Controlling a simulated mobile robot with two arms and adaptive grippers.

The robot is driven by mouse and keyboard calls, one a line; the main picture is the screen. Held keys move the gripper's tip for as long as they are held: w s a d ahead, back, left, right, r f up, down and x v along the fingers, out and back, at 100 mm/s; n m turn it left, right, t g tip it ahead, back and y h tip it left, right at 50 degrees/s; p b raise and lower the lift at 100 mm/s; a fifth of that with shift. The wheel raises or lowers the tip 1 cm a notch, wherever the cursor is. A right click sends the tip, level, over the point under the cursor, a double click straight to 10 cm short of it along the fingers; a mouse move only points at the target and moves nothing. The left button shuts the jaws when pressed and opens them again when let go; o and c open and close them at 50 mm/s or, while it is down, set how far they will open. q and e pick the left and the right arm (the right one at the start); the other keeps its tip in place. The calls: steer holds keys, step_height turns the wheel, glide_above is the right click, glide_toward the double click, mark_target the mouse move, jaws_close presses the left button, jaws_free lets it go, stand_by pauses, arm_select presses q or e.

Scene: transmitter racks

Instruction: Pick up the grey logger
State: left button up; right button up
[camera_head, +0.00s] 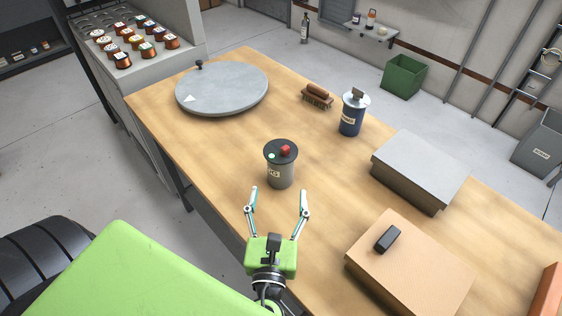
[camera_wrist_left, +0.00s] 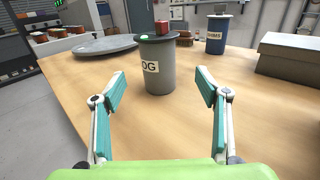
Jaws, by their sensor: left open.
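The grey logger (camera_head: 281,170) is an upright grey cylinder with a dark top, a red block and a green light on it. It stands on the wooden table. In the left wrist view the logger (camera_wrist_left: 160,78) shows a white label, partly readable as "OG". My left gripper (camera_head: 279,190) is open, its fingers pointing at the logger from the near side. In the left wrist view the gripper's fingers (camera_wrist_left: 160,90) are spread left and right of the logger's line, and the logger stands beyond their tips, apparently untouched. My right gripper is not in view.
A blue canister (camera_head: 350,118) stands behind to the right, near a brown brush (camera_head: 317,96). A round grey plate (camera_head: 222,90) lies at the far left. A grey box (camera_head: 420,170) and a tan box (camera_head: 410,275) with a black item (camera_head: 387,239) stand to the right.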

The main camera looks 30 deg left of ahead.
mark_target(280, 172)
arm_select(q)
steer(key=x, duration=0.4)
steer(key=shift+w, duration=0.1)
steer(key=shift+w+a, duration=0.35)
steer(key=shift+w, duration=0.1)
steer(key=b+x, duration=0.1)
steer(key=x, duration=0.3)
steer(key=shift+w+a, duration=0.15)
steer(key=shift+a, duration=0.05)
steer(key=shift+w, duration=0.15)
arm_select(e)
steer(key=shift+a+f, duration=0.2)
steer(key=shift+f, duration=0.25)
arm_select(q)
steer(key=c, duration=1.5)
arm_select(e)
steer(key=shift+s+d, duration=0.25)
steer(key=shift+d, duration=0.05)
